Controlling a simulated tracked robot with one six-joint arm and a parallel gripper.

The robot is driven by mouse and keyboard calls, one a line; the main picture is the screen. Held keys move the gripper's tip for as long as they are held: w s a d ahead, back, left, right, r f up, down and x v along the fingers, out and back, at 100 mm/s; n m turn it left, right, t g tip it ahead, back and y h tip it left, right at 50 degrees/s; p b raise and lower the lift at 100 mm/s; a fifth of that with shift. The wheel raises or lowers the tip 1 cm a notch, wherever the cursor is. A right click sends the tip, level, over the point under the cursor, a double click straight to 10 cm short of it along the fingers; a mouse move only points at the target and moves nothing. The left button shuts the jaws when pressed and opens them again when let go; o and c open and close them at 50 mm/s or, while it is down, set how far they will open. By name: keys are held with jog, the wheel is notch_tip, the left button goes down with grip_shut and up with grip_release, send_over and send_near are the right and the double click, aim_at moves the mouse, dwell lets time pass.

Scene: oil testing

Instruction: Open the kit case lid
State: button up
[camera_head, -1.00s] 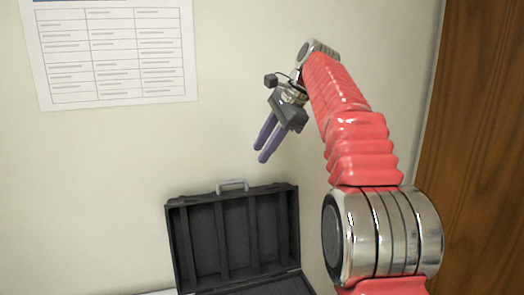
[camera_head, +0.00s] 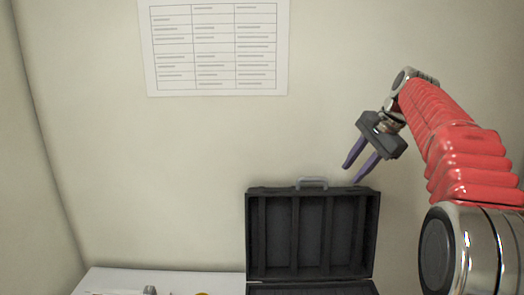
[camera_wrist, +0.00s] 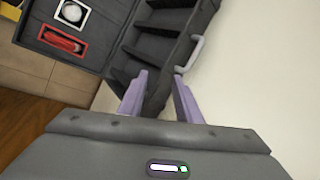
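The black kit case stands open against the wall. Its raised lid (camera_head: 312,235), with upright dividers inside and a grey handle (camera_head: 312,183) on top, shows in the head view. The lid and handle also show in the wrist view, the handle (camera_wrist: 196,52) just beyond the fingers. The case base (camera_wrist: 75,35) there holds a red item (camera_wrist: 62,40) and a white-framed round item (camera_wrist: 72,12). My gripper (camera_head: 353,174) is above the lid's right top corner, apart from the handle. Its purple fingers are spread with nothing between them.
A white table top (camera_head: 165,280) lies left of the case, with small partly cut-off items at its front edge. A printed chart (camera_head: 214,45) hangs on the wall. The wall area left of the case is clear.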

jog(key=s+a+f+n+h, duration=0.1)
jog(key=s+a+f+n, duration=0.2)
jog(key=s, duration=0.9)
jog(key=s+a+f+n+t+h, duration=0.1)
jog(key=s+a+f+n, duration=0.2)
jog(key=s+f+n, duration=0.2)
jog(key=s+a+f+n+h, duration=0.1)
jog(key=s+a+f+n, duration=0.2)
jog(key=s+f, duration=0.6)
jog(key=s+n, duration=0.2)
jog(key=s, duration=0.8)
jog(key=shift+a+f, duration=0.35)
